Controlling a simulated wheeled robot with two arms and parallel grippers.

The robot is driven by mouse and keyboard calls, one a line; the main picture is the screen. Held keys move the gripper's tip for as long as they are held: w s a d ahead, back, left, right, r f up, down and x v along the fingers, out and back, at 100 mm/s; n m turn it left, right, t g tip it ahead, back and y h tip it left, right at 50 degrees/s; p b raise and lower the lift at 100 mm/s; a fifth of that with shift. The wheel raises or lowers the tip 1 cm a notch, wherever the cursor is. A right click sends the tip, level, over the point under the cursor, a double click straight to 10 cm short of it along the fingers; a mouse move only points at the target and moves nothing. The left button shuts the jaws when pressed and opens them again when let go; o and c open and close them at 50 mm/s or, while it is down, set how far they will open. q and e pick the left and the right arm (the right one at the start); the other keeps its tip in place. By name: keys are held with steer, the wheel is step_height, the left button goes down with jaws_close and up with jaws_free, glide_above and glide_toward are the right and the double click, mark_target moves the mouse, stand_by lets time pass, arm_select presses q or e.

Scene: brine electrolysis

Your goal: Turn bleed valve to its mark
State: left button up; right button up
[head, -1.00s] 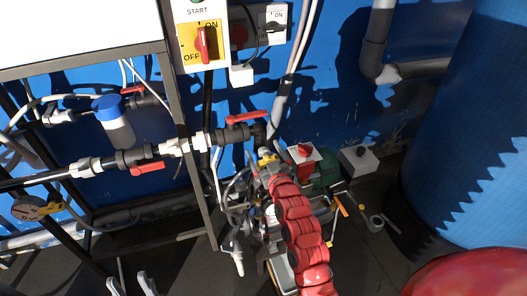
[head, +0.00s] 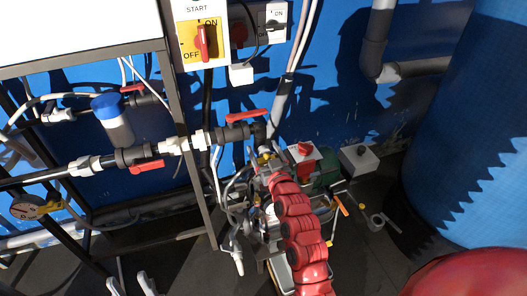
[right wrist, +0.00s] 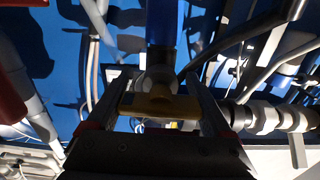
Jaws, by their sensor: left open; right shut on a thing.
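A small yellow handle (right wrist: 160,105), which looks like the bleed valve's, sits between the fingers of my right gripper (right wrist: 158,88) in the right wrist view. The gripper is shut on it. A blue body stands behind the handle. In the head view my right gripper (head: 263,156) is at the dark lower end of the pipe, just below the red-levered valve (head: 240,118), and the yellow handle is mostly hidden. No mark can be made out. My left gripper (head: 131,286) is open and empty at the bottom left edge, far from the valve.
A pipe with another red lever (head: 147,167) runs left through a dark frame (head: 192,150). A switch panel (head: 202,43) is above. A large blue tank (head: 480,130) fills the right.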

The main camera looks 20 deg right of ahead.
steer(key=o, duration=1.1)
steer(key=shift+o, duration=0.2)
steer(key=s+p, duration=0.1)
steer(key=s, duration=1.6)
steer(key=shift+s+d+p, duration=0.2)
steer(key=shift+d+p, duration=0.1)
steer(key=shift+p, duration=0.05)
